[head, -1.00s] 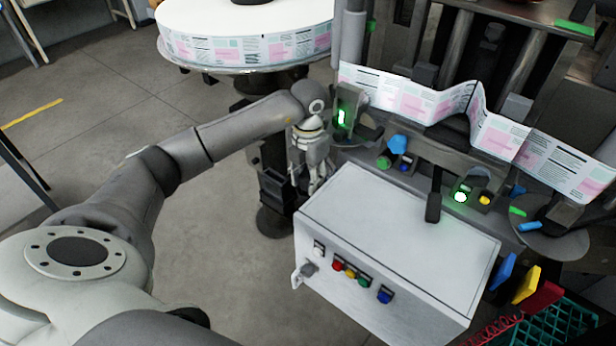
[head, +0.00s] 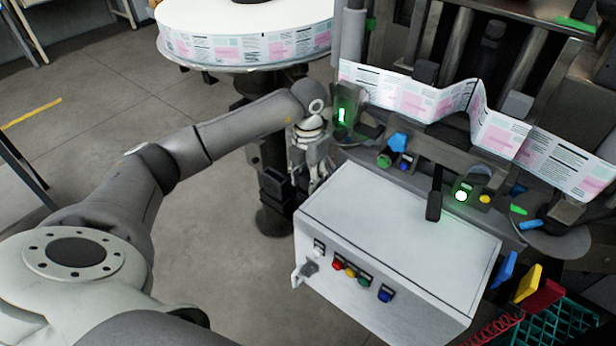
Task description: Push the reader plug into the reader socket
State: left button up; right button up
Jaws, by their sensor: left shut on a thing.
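My left gripper (head: 316,184) points down just behind the far left corner of the white control box (head: 400,225). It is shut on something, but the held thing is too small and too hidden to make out. I cannot tell the reader plug or the reader socket apart in this view. A dark unit with a green light (head: 342,115) stands right beside the gripper's wrist, at the left end of the label web. My right gripper is not in view.
The label web (head: 430,100) runs across the machine from a large reel (head: 245,45) at the back. The box front carries several coloured buttons (head: 350,272) and a grey knob (head: 308,268). Blue, yellow and red tabs and a green crate (head: 560,325) are at lower right.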

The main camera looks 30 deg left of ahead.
pick_arm(q)
jog(key=shift+f, duration=0.1)
jog(key=o, duration=1.1)
notch_tip(320, 180, up, 12)
jog(key=shift+a, duration=0.1)
jog(key=shift+f, duration=0.1)
dwell(0.3)
